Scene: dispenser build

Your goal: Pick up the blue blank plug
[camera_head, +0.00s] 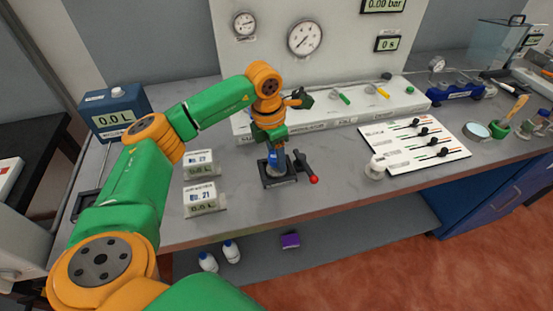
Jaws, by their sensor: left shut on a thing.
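A small blue piece, which looks like the blue blank plug (274,163), shows below my left gripper (273,148). It is at a black fixture (280,181) with a red-knobbed lever (313,179) on the grey bench. My left gripper points down from above and is shut on the blue piece. The fingers are small here and partly hide its top. I cannot tell whether the piece still touches the fixture. My right gripper is not in view.
Two white display boxes (202,199) stand left of the fixture. A blue meter (115,111) is at the far left. A white panel with sliders (415,143) lies right of a small white knob-like piece (376,168). The gauge board (280,60) rises behind.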

